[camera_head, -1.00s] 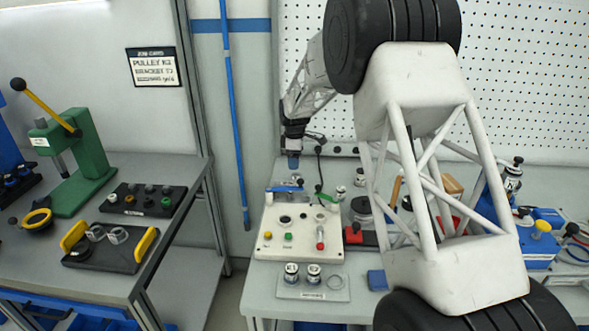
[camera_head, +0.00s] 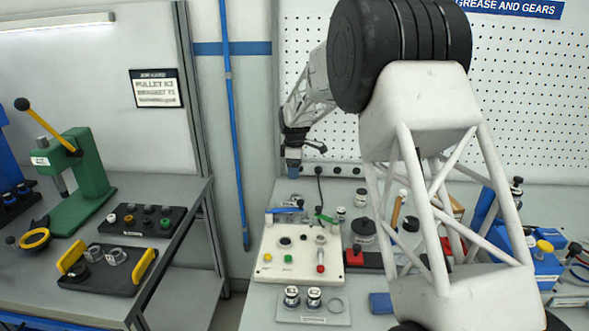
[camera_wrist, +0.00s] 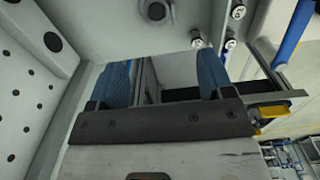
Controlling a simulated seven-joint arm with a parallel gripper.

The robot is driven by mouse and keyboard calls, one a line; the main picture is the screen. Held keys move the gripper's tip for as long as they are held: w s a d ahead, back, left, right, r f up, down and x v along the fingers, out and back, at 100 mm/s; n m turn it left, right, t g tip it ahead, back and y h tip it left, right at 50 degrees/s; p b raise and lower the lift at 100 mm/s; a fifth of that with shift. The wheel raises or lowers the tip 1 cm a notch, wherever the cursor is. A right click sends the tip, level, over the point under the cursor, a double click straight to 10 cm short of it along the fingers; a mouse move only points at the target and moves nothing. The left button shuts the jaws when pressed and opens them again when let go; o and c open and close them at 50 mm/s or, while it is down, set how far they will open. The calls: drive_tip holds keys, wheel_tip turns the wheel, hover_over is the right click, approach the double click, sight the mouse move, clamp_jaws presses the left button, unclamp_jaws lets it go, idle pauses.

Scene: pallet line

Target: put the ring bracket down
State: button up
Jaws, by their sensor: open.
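My gripper (camera_head: 293,168) hangs fingers-down over the back of the right bench, behind the control box. In the wrist view its two blue fingers (camera_wrist: 163,84) stand wide apart with nothing between them. I cannot tell for certain which part is the ring bracket. Two grey metal ring-like brackets, a left one (camera_head: 92,254) and a right one (camera_head: 117,256), sit in the black tray with yellow handles (camera_head: 100,283) on the left table, well away from my gripper. A flat grey ring (camera_head: 336,304) lies on a small plate on the right bench, beside two cylinders.
The control box (camera_head: 272,256) with knobs and levers stands on the right bench. A black rack of small parts (camera_head: 146,221) and a green lever press (camera_head: 85,185) stand on the left table. A gap separates the tables. A blue upright pipe (camera_head: 236,130) runs behind it.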

idle(0.3)
drive_tip(key=s+d+r+m, duration=0.3)
drive_tip(key=s+d+r, duration=0.3)
drive_tip(key=s, duration=0.3)
drive_tip(key=s+d+r+m+t, duration=0.1)
drive_tip(key=s+d+r+m, duration=0.3)
drive_tip(key=s, duration=0.5)
drive_tip(key=s+d+r+m, duration=0.2)
drive_tip(key=s+d+r, duration=0.5)
drive_tip(key=s, duration=0.2)
drive_tip(key=s+d+f+m, duration=0.1)
drive_tip(key=s+d+m, duration=0.2)
drive_tip(key=s, duration=0.8)
drive_tip(key=s+d+f+m+t, duration=0.1)
drive_tip(key=s+d+f+m, duration=0.1)
drive_tip(key=s, duration=0.9)
drive_tip(key=s+d+f+m, duration=0.1)
drive_tip(key=s+d+m, duration=0.3)
drive_tip(key=s, duration=0.7)
drive_tip(key=shift+s+f+t, duration=0.25)
drive_tip(key=shift+s+t, duration=0.05)
drive_tip(key=shift+s, duration=0.05)
